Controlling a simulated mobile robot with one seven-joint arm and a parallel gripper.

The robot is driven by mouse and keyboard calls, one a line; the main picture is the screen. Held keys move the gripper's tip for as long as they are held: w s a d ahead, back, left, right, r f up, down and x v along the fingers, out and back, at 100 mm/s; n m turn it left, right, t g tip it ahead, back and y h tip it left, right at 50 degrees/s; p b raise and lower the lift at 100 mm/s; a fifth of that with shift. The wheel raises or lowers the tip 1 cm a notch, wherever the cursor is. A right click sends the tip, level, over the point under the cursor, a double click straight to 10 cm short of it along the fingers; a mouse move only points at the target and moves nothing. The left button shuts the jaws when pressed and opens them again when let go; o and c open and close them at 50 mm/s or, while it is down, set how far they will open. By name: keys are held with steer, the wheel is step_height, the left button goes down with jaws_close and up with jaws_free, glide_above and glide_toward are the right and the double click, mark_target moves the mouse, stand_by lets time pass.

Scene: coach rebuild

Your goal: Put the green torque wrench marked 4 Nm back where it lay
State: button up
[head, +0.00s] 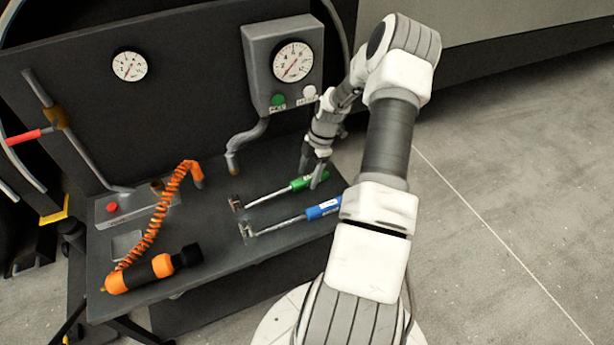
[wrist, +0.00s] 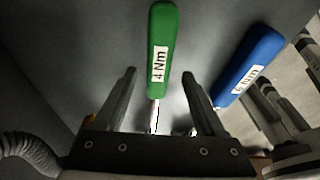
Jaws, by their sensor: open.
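The green torque wrench (head: 303,184) lies on the dark bench, its shaft pointing left. In the wrist view its green handle (wrist: 161,50) carries a label reading 4 Nm. A blue torque wrench (head: 323,210) lies beside it, nearer the front edge; its handle (wrist: 249,63) shows in the wrist view with a label that seems to read 6 Nm. My gripper (head: 316,183) is over the green handle. In the wrist view my gripper (wrist: 158,85) is open, with a finger on either side of the green wrench's line. Gaps show between fingers and wrench.
An orange and black tool (head: 150,272) with a coiled orange hose (head: 160,220) lies at the bench's left. A grey gauge box (head: 282,65) and a bent pipe (head: 247,140) stand behind the wrenches. The bench (head: 215,255) is bare between tool and wrenches.

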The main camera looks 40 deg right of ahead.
steer(key=p+v, duration=0.4)
steer(key=v, duration=1.1)
steer(key=shift+r, duration=0.3)
steer(key=shift+r, duration=0.1)
